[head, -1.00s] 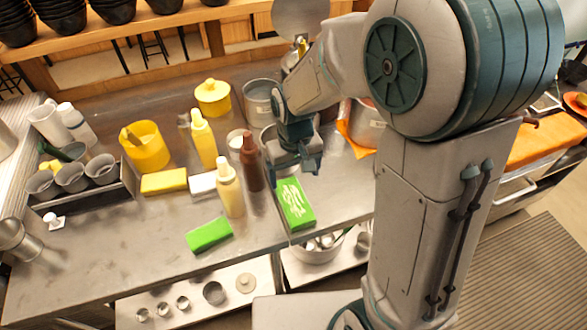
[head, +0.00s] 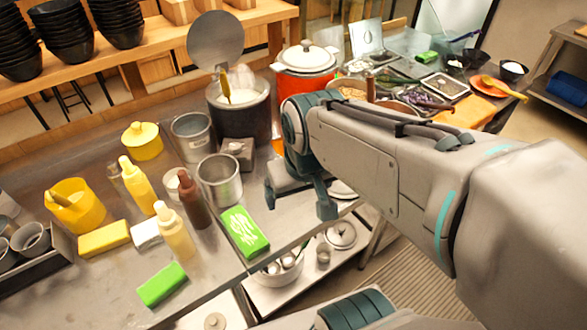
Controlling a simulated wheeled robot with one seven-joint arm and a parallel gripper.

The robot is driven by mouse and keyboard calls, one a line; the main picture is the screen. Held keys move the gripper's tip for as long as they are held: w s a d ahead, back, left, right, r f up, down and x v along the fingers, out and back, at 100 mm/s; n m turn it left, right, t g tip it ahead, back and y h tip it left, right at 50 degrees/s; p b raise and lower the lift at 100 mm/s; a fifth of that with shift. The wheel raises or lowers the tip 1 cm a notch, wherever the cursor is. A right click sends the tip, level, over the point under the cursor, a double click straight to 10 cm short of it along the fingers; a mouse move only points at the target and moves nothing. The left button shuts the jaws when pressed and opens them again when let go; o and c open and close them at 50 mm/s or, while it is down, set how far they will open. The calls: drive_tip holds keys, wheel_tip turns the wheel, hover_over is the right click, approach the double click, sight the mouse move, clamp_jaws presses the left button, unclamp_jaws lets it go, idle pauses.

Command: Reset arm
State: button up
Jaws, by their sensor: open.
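My gripper (head: 300,198) is open and empty at the end of my arm. It is over the right end of the steel counter (head: 110,275), to the right of a green box with white markings (head: 244,232). A steel pot (head: 220,179) stands to its left, apart from it. My arm reaches in from the lower right and hides part of the counter's right edge.
A dark pot (head: 240,105) and an orange pot with a white lid (head: 304,70) stand behind my gripper. Yellow (head: 137,186), cream (head: 175,233) and brown bottles (head: 193,200) stand left. Filled trays (head: 445,86) lie at the back right.

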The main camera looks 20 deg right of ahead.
drive_tip(key=shift+s+d+r+m, duration=0.15)
drive_tip(key=shift+s+d, duration=0.05)
drive_tip(key=shift+s, duration=0.3)
drive_tip(key=shift+s+d+r+m, duration=0.1)
drive_tip(key=shift+s+d+m, duration=0.1)
drive_tip(key=shift+s, duration=0.25)
idle(0.6)
